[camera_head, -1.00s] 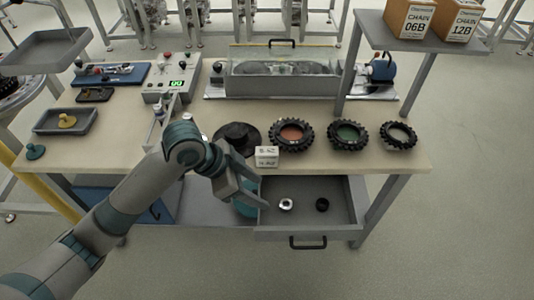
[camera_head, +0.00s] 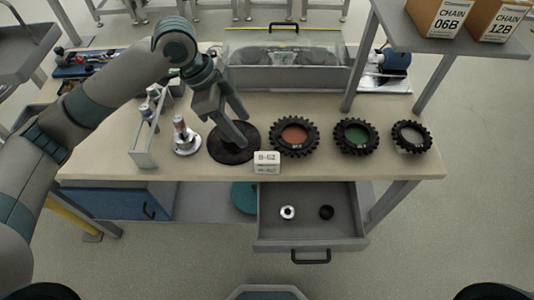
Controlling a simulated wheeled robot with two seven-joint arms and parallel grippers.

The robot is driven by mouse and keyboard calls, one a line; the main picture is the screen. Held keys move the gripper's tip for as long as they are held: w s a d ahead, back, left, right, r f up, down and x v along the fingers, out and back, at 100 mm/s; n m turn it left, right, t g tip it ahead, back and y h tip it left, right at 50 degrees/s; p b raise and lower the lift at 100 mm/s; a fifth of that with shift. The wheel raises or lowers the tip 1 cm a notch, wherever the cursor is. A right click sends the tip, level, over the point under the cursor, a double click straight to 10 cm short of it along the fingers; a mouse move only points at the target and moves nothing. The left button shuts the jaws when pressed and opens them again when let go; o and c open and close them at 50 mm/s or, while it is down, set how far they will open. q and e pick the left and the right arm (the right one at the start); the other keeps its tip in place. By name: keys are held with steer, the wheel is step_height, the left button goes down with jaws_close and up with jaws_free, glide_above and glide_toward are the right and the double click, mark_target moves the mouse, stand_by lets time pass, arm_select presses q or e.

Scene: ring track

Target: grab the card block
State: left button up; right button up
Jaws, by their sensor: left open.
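The card block (camera_head: 267,162) is a small white block with dark lettering. It stands near the front edge of the bench top, in front of the reddish-centred toothed ring. My left gripper (camera_head: 243,132) is open and empty, pointing down over the black round disc, up and to the left of the card block. Its fingers are apart from the block and hide part of the disc. My right gripper is not in view.
A metal spindle (camera_head: 185,142) stands left. An open drawer (camera_head: 310,232) juts out below the front edge.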

arm_select(q)
steer(key=shift+s, duration=0.1)
steer(key=p, duration=0.3)
glide_toward(265, 158)
steer(key=x, duration=0.5)
steer(key=shift+d, duration=0.1)
steer(key=shift+d+f, duration=0.25)
steer(key=shift+f, duration=0.4)
steer(key=shift+p, duration=0.35)
steer(key=shift+d+f+p, duration=0.2)
steer(key=shift+f+p, duration=0.35)
steer(key=shift+f, duration=0.05)
steer(key=p+x, duration=0.1)
steer(key=x, duration=0.2)
steer(key=shift+f, duration=0.5)
